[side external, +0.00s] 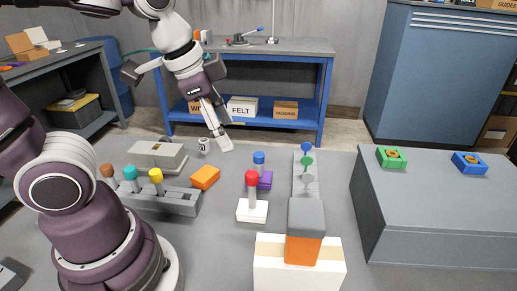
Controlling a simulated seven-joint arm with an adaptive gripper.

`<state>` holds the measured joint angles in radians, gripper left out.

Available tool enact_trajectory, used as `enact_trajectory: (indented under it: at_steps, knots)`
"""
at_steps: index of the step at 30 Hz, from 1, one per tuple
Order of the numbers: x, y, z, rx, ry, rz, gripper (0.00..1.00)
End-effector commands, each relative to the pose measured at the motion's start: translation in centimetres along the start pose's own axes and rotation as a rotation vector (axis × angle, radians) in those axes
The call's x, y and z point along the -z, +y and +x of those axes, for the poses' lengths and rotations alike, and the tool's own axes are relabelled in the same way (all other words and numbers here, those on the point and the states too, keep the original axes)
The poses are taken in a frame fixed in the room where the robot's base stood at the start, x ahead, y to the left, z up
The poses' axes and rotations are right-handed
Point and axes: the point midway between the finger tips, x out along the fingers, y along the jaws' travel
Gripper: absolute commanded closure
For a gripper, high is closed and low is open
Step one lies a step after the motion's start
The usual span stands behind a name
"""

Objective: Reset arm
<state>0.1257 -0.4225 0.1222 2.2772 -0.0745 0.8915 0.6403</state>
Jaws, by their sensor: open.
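My gripper (215,124) hangs from my arm at the upper middle of the side external view, fingers pointing down. It appears empty, and the gap between its fingers is hard to see at this angle. It is above the far side of the grey work surface (225,250), close to a small white cylinder with dark marks (204,146). No object shows between the fingers.
A grey rack holds brown, teal and yellow-topped pegs (156,177). Green (391,157) and blue (469,163) pieces sit right.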

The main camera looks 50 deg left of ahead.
Motion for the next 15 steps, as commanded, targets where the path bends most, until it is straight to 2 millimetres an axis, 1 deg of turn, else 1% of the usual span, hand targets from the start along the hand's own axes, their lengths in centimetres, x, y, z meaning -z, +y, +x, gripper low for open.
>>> enact_trajectory:
  at_steps: [1, 3, 6, 9, 15]
  knots:
    - [-0.7, 0.8, -0.8, 0.014, 0.037, -0.161, 0.49]
    - [-1.6, 1.7, -1.2, 0.024, 0.067, -0.358, 0.49]
    - [-2.3, 2.4, -1.4, 0.033, 0.09, -0.522, 0.49]
    - [-2.5, 2.6, -1.4, 0.035, 0.096, -0.576, 0.49]
    - [-2.4, 2.6, -1.4, 0.034, 0.096, -0.578, 0.49]
